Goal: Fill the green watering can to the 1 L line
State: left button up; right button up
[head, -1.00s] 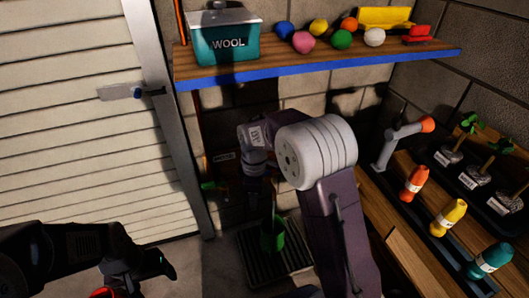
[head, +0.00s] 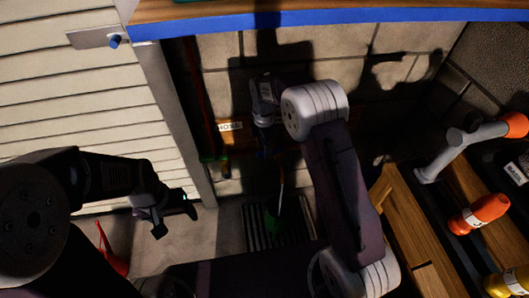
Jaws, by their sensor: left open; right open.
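The slatted grate (head: 250,212) lies on the floor. A blue-edged shelf (head: 330,17) crosses the top. A wooden bench (head: 405,240) at right holds a grey pipe-like piece with an orange end (head: 455,148) and bottles. A red object (head: 112,258) is on the floor at lower left.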

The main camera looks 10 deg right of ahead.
jog(key=shift+f, duration=0.65)
grip_shut()
dwell(0.9)
